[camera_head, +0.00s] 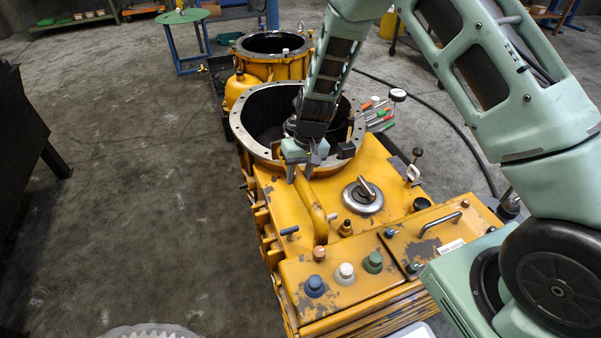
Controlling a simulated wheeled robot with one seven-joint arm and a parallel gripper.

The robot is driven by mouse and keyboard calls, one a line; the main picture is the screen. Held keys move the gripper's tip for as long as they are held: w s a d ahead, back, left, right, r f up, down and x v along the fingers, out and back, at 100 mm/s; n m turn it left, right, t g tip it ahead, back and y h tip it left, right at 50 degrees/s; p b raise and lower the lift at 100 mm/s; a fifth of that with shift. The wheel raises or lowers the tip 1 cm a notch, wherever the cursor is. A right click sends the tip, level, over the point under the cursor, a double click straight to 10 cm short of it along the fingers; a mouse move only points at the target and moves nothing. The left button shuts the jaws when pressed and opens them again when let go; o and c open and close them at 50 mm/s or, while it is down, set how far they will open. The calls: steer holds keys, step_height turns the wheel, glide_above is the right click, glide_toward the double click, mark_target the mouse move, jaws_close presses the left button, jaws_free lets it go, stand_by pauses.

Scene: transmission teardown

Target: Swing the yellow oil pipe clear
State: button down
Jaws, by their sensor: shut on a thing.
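The yellow oil pipe (318,215) is a curved tube on top of the yellow transmission housing (280,199). It runs from under my gripper down to near an orange knob. My gripper (300,176) points down at the pipe's upper end, beside the rim of the large round bell opening (240,130). Its jaws are shut on the pipe. The jaws and wrist hide that end of the pipe, so I cannot tell whether it touches the housing there.
A round silver cap with a handle (363,196) sits right of the pipe. Blue, white and green knobs (345,273) sit on the front cover. A second yellow housing (290,69) stands behind. Open floor lies to the left.

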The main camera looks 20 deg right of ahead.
steer(key=shift+a+r+n, duration=0.1)
steer(key=shift+a+n, duration=0.4)
steer(key=shift+a, duration=0.15)
steer(key=s+a+n+g+h+p, duration=0.1)
steer(key=s+a+n+g+p, duration=0.1)
steer(key=s+a+n+p, duration=0.3)
steer(key=shift+s+a+n+p, duration=0.35)
steer(key=shift+s+a+n, duration=1.45)
steer(key=shift+a+n, duration=1.75)
steer(key=shift+a, duration=0.1)
steer(key=c, duration=1)
jaws_free()
steer(key=shift+o, duration=0.2)
